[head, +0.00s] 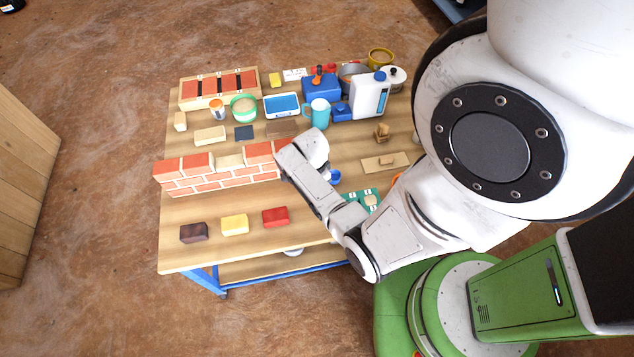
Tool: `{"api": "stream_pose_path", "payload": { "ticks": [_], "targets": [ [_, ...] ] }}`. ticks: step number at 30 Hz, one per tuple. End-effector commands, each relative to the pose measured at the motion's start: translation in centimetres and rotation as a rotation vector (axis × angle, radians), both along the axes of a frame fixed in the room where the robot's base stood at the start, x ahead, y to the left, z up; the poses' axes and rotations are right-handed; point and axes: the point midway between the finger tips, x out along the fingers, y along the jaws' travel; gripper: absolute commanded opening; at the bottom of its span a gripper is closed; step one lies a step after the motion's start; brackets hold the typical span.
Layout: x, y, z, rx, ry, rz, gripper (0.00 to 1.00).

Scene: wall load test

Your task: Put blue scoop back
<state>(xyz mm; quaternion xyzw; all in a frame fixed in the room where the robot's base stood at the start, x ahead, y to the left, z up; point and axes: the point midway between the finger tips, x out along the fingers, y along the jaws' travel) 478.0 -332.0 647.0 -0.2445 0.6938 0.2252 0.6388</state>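A small blue thing (334,177) shows on the table just right of my forearm, partly hidden by it. It may be the blue scoop, but too little shows to be sure. The white end of my arm is over the middle of the table, by the right end of the brick wall (222,171). My gripper's fingers are hidden behind my wrist, so I cannot tell whether they are open, shut or holding anything.
Loose brown (194,232), yellow (235,224) and red (275,216) blocks lie along the front. A teal mug (320,112), a blue box (321,88), a white jug (369,97) and a blue-topped tray (282,105) crowd the back.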

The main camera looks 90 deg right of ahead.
Motion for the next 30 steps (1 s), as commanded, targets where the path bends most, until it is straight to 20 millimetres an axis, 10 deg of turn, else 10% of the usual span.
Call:
{"api": "stream_pose_path", "payload": {
  "ticks": [22, 23, 30],
  "targets": [
    [0.01, -0.01, -0.7, 0.0, 0.0, 0.0, 0.0],
    [0.01, -0.01, -0.7, 0.0, 0.0, 0.0, 0.21],
    [0.01, -0.01, -0.7, 0.0, 0.0, 0.0, 0.44]
  ]
}}
